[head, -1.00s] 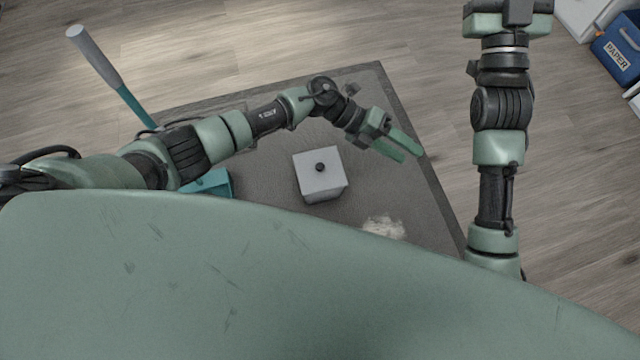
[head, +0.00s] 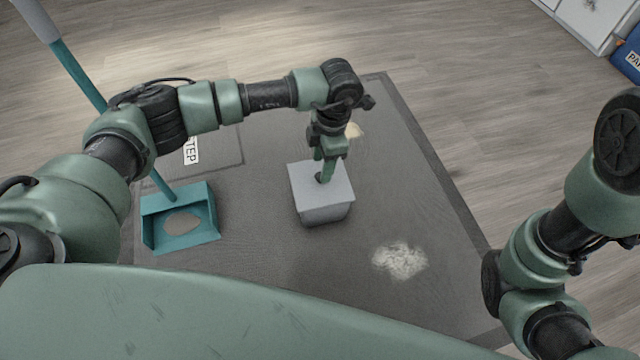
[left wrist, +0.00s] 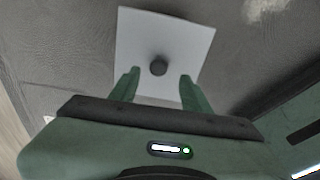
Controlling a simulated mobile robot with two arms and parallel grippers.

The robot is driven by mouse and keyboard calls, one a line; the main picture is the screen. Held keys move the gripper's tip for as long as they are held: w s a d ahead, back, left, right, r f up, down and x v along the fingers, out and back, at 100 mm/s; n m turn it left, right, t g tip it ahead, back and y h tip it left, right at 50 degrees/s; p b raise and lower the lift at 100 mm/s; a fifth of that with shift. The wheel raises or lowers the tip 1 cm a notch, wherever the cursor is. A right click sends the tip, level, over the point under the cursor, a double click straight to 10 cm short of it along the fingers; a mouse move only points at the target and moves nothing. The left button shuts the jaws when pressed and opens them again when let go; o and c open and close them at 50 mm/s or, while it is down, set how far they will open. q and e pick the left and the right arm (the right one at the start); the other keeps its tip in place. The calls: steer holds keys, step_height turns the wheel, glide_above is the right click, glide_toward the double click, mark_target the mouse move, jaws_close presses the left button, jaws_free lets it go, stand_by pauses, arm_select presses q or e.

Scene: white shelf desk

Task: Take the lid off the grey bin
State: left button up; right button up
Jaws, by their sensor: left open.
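The grey bin (head: 326,215) stands on the dark mat with its pale square lid (head: 304,178) on top. The lid also shows in the left wrist view (left wrist: 190,45), with a round dark knob (left wrist: 159,66) at its middle. My left gripper (head: 322,178) points down over the lid at the knob. In the left wrist view its two fingers (left wrist: 159,88) are open, one to each side, with the knob between and just beyond the tips. Whether they touch the lid cannot be told. In the head view the fingers partly cover the knob. My right gripper is out of view.
A teal dustpan (head: 180,238) with a long handle stands left of the bin. A pale crumbly pile (head: 400,260) lies on the mat (head: 290,275) to the bin's right, and a smaller pale patch (head: 354,130) lies behind. A white cabinet (head: 590,20) is at the far right.

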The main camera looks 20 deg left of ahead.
mark_target(309, 194)
arm_select(q)
steer(key=f+b, duration=0.2)
steer(key=f, duration=0.1)
steer(key=f+b, duration=0.2)
steer(key=shift+a, duration=0.25)
steer(key=shift+r, duration=0.1)
jaws_close()
steer(key=shift+r, duration=0.1)
